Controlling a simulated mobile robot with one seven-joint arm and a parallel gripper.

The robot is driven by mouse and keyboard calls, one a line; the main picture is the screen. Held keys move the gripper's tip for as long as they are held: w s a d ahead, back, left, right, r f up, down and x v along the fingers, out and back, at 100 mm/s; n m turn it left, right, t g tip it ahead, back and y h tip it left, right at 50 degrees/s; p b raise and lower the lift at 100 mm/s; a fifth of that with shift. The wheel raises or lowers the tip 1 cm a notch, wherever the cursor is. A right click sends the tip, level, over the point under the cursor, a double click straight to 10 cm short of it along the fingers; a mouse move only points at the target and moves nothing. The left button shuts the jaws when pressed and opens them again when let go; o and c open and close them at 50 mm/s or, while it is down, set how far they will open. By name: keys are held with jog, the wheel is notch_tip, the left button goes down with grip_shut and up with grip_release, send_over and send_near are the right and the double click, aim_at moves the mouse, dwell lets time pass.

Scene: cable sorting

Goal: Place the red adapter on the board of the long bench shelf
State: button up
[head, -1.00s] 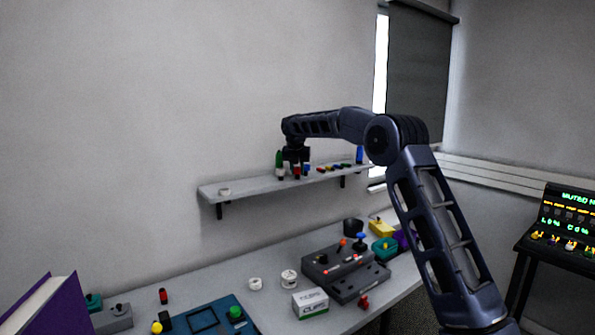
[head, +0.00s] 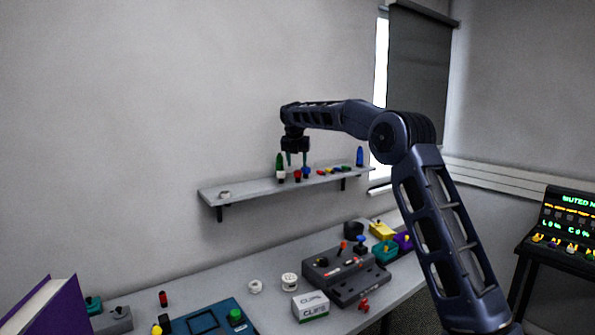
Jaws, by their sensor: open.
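Several small coloured pieces (head: 335,169) and a blue bottle (head: 360,156) stand farther right on the shelf. A white ring (head: 225,194) lies at its left end. The bench below holds a grey device (head: 345,275), a clips box (head: 310,305) and other small items.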

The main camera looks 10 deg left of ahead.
jog(key=v, duration=0.6)
jog(key=s+d+r+m, duration=0.2)
jog(key=s+d+m, duration=0.2)
jog(key=d, duration=0.4)
jog(key=s+d+r+m, duration=0.2)
jog(key=s+d+m, duration=0.2)
jog(key=d, duration=0.5)
jog(key=s+d+f+m, duration=0.1)
jog(key=s+d+m, duration=0.9)
jog(key=s+d, duration=0.45)
jog(key=s+d+f+m, duration=0.8)
jog(key=s+f+m, duration=0.1)
jog(key=s, duration=0.4)
jog(key=s+d+f+m, duration=0.9)
jog(key=s, duration=0.4)
